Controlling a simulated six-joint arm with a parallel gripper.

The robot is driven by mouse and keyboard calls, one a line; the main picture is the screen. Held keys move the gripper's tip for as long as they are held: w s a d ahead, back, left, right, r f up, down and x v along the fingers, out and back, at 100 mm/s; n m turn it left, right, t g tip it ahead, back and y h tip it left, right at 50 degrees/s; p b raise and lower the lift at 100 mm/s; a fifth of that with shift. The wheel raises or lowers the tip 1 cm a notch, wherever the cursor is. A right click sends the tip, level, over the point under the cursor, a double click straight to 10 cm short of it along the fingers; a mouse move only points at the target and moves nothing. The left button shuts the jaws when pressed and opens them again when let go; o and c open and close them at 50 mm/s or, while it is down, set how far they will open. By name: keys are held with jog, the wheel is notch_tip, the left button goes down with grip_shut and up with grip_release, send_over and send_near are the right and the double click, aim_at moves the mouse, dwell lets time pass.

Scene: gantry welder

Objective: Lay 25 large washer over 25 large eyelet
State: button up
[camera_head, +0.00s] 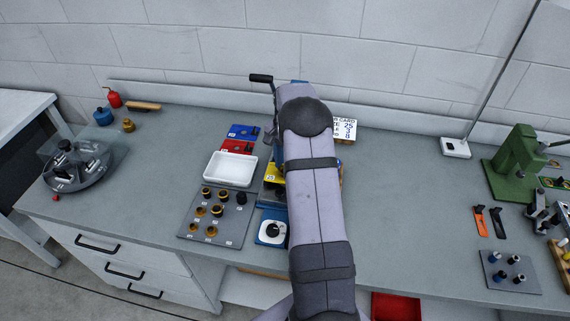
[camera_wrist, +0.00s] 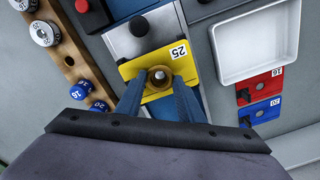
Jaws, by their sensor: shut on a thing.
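A yellow die plate (camera_wrist: 130,69) marked 25 lies under my gripper in the wrist view. At its middle is a round brass piece, the large washer (camera_wrist: 159,77), with a lighter centre. My gripper (camera_wrist: 158,86) has its two blue fingers closed in on this brass ring from both sides. I cannot tell whether the ring touches what is below it, and the eyelet under it is not clearly distinguishable. In the head view my arm hides the gripper and most of the yellow plate (camera_head: 271,174).
A grey board (camera_head: 184,229) holds several brass and dark rings. A white tray (camera_head: 209,168) stands behind it, near red (camera_head: 237,146) and blue (camera_head: 243,129) plates. A wooden rack (camera_wrist: 70,67) with silver and blue knobs lies left in the wrist view.

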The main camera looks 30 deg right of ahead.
jog(key=shift+f+b, duration=0.35)
jog(key=shift+f, duration=0.35)
jog(key=o, duration=1.1)
jog(key=shift+s, duration=0.1)
notch_tip(320, 180, up, 8)
jog(key=b, duration=0.2)
jog(key=shift+f+b, duration=0.2)
jog(key=shift+b, duration=0.1)
